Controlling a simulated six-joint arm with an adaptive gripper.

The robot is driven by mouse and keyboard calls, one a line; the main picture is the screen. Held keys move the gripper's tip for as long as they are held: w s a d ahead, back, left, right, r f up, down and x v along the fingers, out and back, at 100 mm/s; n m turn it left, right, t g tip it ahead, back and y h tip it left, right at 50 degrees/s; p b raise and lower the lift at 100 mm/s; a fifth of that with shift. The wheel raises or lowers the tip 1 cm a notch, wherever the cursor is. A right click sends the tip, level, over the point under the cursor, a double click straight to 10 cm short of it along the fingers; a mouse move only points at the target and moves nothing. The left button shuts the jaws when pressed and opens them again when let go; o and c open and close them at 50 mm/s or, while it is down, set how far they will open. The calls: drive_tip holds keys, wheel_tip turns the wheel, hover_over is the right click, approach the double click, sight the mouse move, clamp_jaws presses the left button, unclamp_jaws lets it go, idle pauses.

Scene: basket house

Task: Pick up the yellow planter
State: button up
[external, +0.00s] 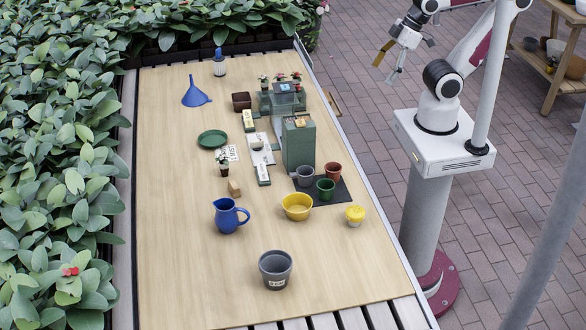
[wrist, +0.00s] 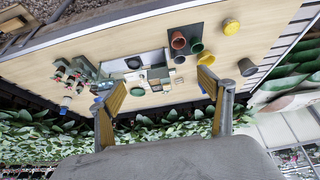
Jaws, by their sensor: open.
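The yellow planter (external: 297,206), a wide round pot, stands upright on the wooden table, right of the blue jug. In the wrist view a yellow rim (wrist: 206,58), which looks like the planter, shows just above the right finger, partly hidden. My gripper (external: 385,70) is open and empty, raised in the air beyond the table's right edge, far from the planter. Its two yellow-padded fingers also show spread apart in the wrist view (wrist: 162,82).
Near the planter are a blue jug (external: 228,216), a yellow-lidded jar (external: 355,215), a grey pot (external: 276,269) and small pots on a dark mat (external: 341,192). A tall green box (external: 299,148) stands behind. The table's front left is clear; leafy plants line its left side.

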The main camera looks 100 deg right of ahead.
drive_tip(key=shift+w, duration=0.15)
drive_tip(key=w+a+f+n+t, duration=0.15)
drive_tip(key=w+f, duration=0.25)
drive_tip(key=w, duration=1.1)
drive_tip(key=n+t+y, duration=0.4)
drive_tip(key=t+y, duration=0.1)
drive_tip(key=y, duration=0.1)
hover_over(298, 208)
drive_tip(key=s+d, duration=0.2)
drive_tip(key=s, duration=0.3)
drive_tip(key=shift+g, duration=0.25)
wheel_tip(298, 208, down, 23)
drive_tip(key=shift+w+d+f, duration=0.1)
drive_tip(key=shift+s+a+f, duration=0.4)
drive_tip(key=shift+f, duration=0.1)
drive_tip(key=shift+x, duration=1.3)
